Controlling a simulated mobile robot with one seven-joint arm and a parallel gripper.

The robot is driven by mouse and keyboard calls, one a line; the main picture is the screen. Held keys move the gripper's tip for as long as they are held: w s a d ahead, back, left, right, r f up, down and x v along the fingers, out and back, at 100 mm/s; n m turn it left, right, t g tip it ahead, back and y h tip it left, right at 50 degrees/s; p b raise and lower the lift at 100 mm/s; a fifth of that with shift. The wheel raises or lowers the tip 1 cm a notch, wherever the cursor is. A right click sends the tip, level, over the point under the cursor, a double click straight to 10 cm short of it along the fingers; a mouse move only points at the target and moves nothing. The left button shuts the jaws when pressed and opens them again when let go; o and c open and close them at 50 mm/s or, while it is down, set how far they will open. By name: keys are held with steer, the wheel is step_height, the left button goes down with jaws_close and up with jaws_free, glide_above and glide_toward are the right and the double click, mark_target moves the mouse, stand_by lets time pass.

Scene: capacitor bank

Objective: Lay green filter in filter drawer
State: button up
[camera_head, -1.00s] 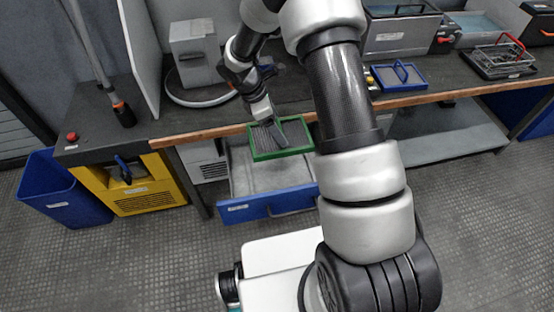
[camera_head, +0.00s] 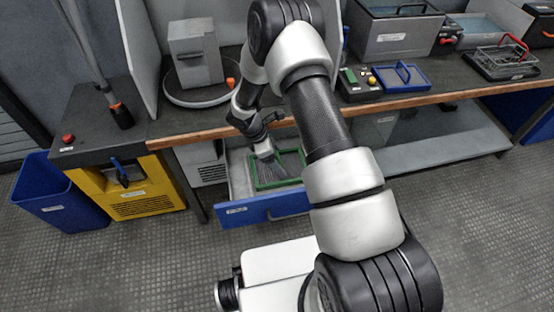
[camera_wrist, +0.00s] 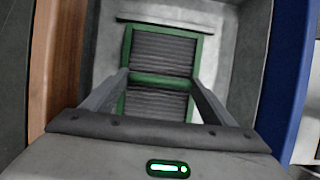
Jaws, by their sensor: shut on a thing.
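The green filter (camera_head: 291,163) has a green frame around grey pleats. It is inside the open filter drawer (camera_head: 235,189), a grey tray with a blue front under the bench. My gripper (camera_head: 268,162) reaches down into the drawer and is shut on the filter's green middle bar. In the wrist view the filter (camera_wrist: 166,50) lies between the drawer walls, with the fingers (camera_wrist: 162,82) at both ends of the bar. I cannot tell whether its underside touches the drawer floor. My gripper and forearm hide part of the filter.
The wooden bench edge (camera_head: 225,126) runs just behind and above the drawer. A yellow unit (camera_head: 145,190) and a blue bin (camera_head: 62,195) stand to the left. A blue-framed filter (camera_head: 408,76) lies on the bench.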

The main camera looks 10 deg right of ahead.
steer(key=shift+f, duration=0.1)
steer(key=o, duration=1.3)
steer(key=shift+c, duration=0.2)
